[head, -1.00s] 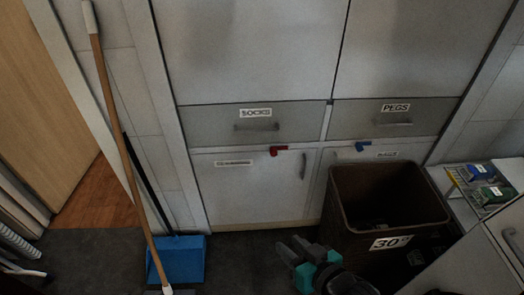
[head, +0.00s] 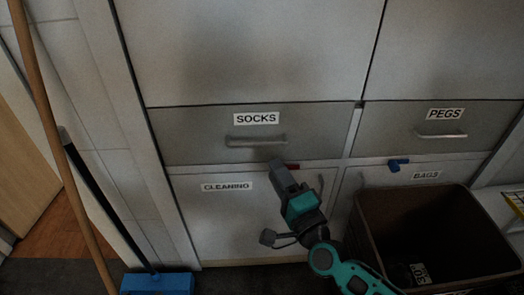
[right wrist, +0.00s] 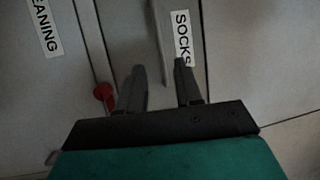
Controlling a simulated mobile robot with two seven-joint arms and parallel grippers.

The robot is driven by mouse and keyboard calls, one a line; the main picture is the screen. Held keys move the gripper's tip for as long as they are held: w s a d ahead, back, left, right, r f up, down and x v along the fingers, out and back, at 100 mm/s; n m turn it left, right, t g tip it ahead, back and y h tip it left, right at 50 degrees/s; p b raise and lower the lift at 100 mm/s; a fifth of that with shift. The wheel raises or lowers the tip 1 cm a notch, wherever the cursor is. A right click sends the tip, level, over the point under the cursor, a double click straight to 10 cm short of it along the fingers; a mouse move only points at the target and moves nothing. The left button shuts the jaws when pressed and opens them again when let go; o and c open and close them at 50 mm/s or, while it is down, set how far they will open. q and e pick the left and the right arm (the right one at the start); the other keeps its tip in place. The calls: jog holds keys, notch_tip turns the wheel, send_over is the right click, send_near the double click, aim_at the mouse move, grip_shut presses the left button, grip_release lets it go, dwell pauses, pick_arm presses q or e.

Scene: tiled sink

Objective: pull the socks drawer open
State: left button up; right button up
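The socks drawer (head: 190,145) is a grey front with a "SOCKS" label and a bar handle (head: 256,141); it looks shut. My right gripper (head: 278,168) is just below and right of that handle, pointing up at the drawer front. In the right wrist view its two fingers (right wrist: 160,82) are apart with nothing between the tips. The handle (right wrist: 161,45) shows ahead of the gap, beside the "SOCKS" label. I cannot tell how far the fingers are from it. My left gripper is not in view.
A red catch (head: 292,167) sits under the socks drawer, partly behind my gripper. A blue catch (head: 397,164) is under the pegs drawer (head: 480,122). The cleaning door (head: 215,220) is below. A brown bin (head: 370,215) stands right; a broom (head: 62,150) and blue dustpan (head: 158,284) stand left.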

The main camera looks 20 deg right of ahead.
aim_at(262, 149)
jog(key=x, duration=0.8)
jog(key=shift+w, duration=0.2)
grip_shut()
dwell(1.1)
